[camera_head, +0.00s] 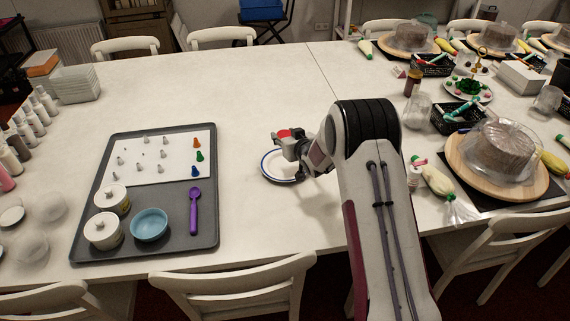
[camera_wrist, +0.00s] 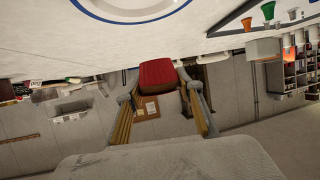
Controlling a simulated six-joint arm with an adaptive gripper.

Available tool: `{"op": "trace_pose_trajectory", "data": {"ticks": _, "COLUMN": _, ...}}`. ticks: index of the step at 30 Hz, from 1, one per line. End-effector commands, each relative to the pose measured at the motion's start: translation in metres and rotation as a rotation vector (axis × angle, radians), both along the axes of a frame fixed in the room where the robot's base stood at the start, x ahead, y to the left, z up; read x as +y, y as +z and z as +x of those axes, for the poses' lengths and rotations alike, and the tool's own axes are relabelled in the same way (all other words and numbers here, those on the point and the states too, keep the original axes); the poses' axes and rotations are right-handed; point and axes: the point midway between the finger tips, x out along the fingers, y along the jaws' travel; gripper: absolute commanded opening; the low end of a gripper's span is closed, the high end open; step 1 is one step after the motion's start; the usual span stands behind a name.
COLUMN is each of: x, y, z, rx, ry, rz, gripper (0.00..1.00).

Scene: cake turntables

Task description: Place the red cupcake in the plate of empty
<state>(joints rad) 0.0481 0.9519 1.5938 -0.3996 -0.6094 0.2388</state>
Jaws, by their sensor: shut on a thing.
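The red cupcake (camera_wrist: 158,74) is between the fingers of my gripper (camera_wrist: 160,100) in the wrist view, and the gripper is shut on it. In the head view, a bit of the red cupcake (camera_head: 283,133) shows at the end of my gripper (camera_head: 281,141). The white plate with a blue rim (camera_head: 268,176) lies on the table just below my gripper, which hides part of it. The visible part of the plate is bare. In the wrist view the plate (camera_wrist: 130,8) is at the top edge. The cupcake appears to be held above the table, apart from the plate.
A grey tray (camera_head: 207,228) with a blue bowl (camera_head: 149,225), white jars, a purple spoon (camera_head: 193,210) and piping tips lies to the left. Domed cakes on wooden turntables (camera_head: 460,160), bottles and black baskets crowd the right. The table behind the plate is clear.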

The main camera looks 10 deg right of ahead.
Motion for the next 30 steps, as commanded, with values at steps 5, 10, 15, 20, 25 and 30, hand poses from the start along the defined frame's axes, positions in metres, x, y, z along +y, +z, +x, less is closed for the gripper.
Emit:
{"op": "trace_pose_trajectory", "data": {"ticks": 5, "x": 0.0, "y": 0.0, "z": 0.0, "rx": -0.001, "ry": 0.0, "rz": 0.0, "gripper": 0.15}}
{"op": "trace_pose_trajectory", "data": {"ticks": 10, "x": 0.0, "y": -0.004, "z": 0.0, "rx": 0.0, "ry": 0.001, "rz": 0.0, "gripper": 0.15}}
{"op": "trace_pose_trajectory", "data": {"ticks": 15, "x": 0.0, "y": -0.019, "z": 0.0, "rx": 0.001, "ry": 0.001, "rz": 0.001, "gripper": 0.15}}
{"op": "trace_pose_trajectory", "data": {"ticks": 20, "x": 0.0, "y": -0.04, "z": 0.0, "rx": 0.001, "ry": 0.001, "rz": 0.0, "gripper": 0.15}}
{"op": "trace_pose_trajectory", "data": {"ticks": 25, "x": 0.0, "y": -0.057, "z": 0.0, "rx": 0.001, "ry": 0.0, "rz": 0.001, "gripper": 0.15}}
{"op": "trace_pose_trajectory", "data": {"ticks": 30, "x": 0.0, "y": -0.062, "z": 0.0, "rx": -0.001, "ry": 0.0, "rz": 0.0, "gripper": 0.15}}
